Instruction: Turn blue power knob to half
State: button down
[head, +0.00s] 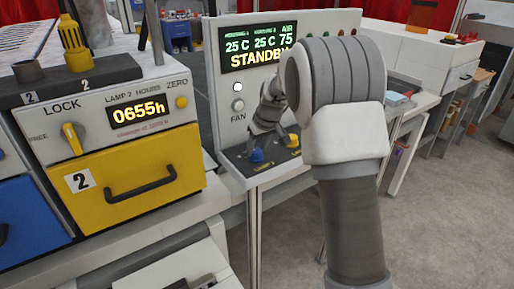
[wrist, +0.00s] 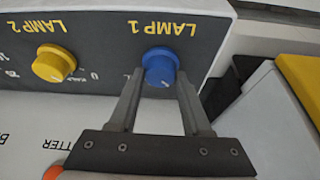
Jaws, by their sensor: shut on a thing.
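The blue knob (head: 256,156) sits on the dark sloped strip at the foot of the control panel, under the label LAMP 1. In the wrist view the blue knob (wrist: 160,65) is between the fingertips of my gripper (wrist: 160,82). The fingers are shut on the knob's sides. In the head view my gripper (head: 270,135) reaches down to the strip from the panel front. The knob's pointer and its scale cannot be made out, partly covered by the fingers.
A yellow knob (wrist: 53,64), labelled LAMP 2, is beside the blue one. The panel display (head: 252,48) reads STANDBY. A yellow drawer (head: 130,178) with a black handle stands at the left, under a LOCK knob (head: 73,137).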

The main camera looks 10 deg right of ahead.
jog(key=m+h, duration=0.1)
jog(key=m, duration=0.1)
jog(key=m+p, duration=0.1)
jog(key=m, duration=0.1)
jog(key=shift+a+r+h, duration=0.1)
jog(key=shift+a+h, duration=0.1)
jog(key=shift+h, duration=0.2)
jog(key=shift+m+h+p, duration=0.7)
jog(key=shift+m+p, duration=0.15)
jog(key=shift+m, duration=1.25)
jog(key=shift+c, duration=1.8)
grip_release()
jog(key=v, duration=1.7)
jog(key=shift+r, duration=0.2)
